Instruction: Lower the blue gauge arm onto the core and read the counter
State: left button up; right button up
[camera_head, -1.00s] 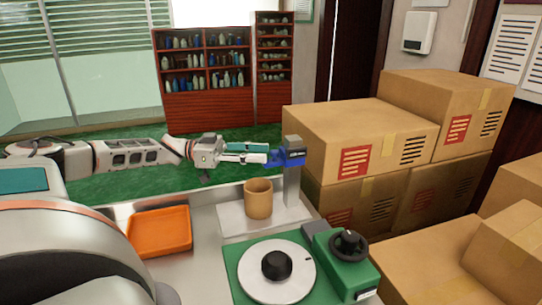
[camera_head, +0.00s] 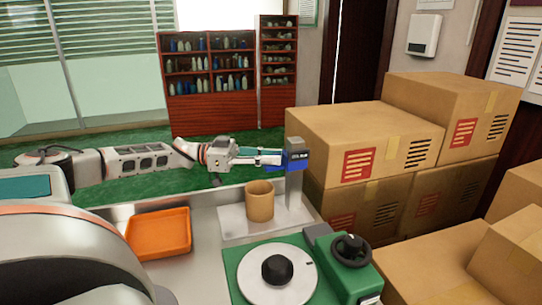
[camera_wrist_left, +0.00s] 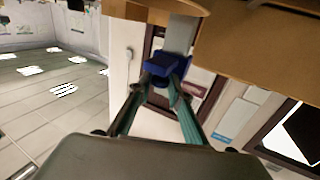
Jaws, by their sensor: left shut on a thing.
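The blue gauge arm (camera_head: 297,164) sits on an upright grey post (camera_head: 294,190), with a small dark counter face (camera_head: 296,154) whose digits are too small to read. The core (camera_head: 260,201) is a tan, hollow, upright cylinder on a pale base plate (camera_head: 236,226), below and left of the gauge arm, which stays above the core's rim. My left gripper (camera_head: 279,158) comes in from the left and is shut on the gauge arm. In the left wrist view its fingers close on the blue block (camera_wrist_left: 162,67). My right gripper is out of view.
An orange tray (camera_head: 158,236) lies left of the base plate. In front is a green unit with a pale disc and black knob (camera_head: 277,271), beside a black handwheel (camera_head: 351,250). Cardboard boxes (camera_head: 360,140) stand close on the right. Bare bench lies between tray and disc.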

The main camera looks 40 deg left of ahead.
pick_arm(q)
notch_tip(320, 180, down, 5)
jog(key=shift+f+b, duration=0.1)
jog(key=shift+b, duration=0.3)
notch_tip(320, 180, down, 2)
jog(key=shift+f, duration=0.1)
jog(key=shift+s, duration=0.1)
jog(key=o, duration=0.7)
jog(key=shift+f, duration=0.1)
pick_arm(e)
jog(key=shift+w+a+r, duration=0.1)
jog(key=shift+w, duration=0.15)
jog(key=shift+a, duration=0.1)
pick_arm(q)
notch_tip(320, 180, up, 11)
